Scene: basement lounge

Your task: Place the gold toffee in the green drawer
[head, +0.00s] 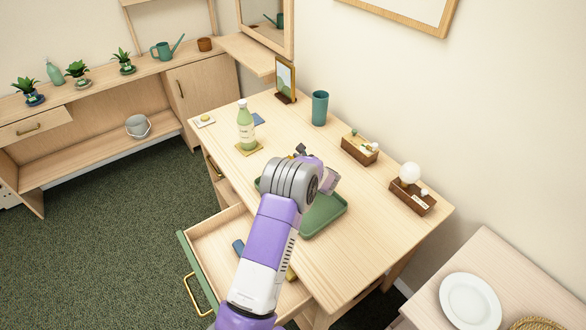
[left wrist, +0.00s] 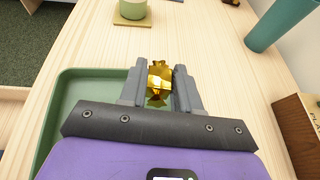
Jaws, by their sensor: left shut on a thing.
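The gold toffee (left wrist: 160,78) is shiny and wrapped, and sits between the fingertips of my left gripper (left wrist: 160,72) in the left wrist view. The gripper is shut on it, above the far edge of the green tray on the desk. In the head view my left gripper (head: 302,152) is mostly hidden behind my own wrist, and the toffee cannot be seen. The green drawer (head: 198,277) is pulled open at the desk's front left, with a green front and brass handle. My forearm covers part of its inside. My right gripper is not in view.
A green tray (head: 327,217) lies under my wrist. A green bottle (head: 246,128) on a coaster, a teal cup (head: 319,108) and wooden holders (head: 360,150) stand on the desk. A blue thing (head: 238,246) lies in the drawer; its left part is clear.

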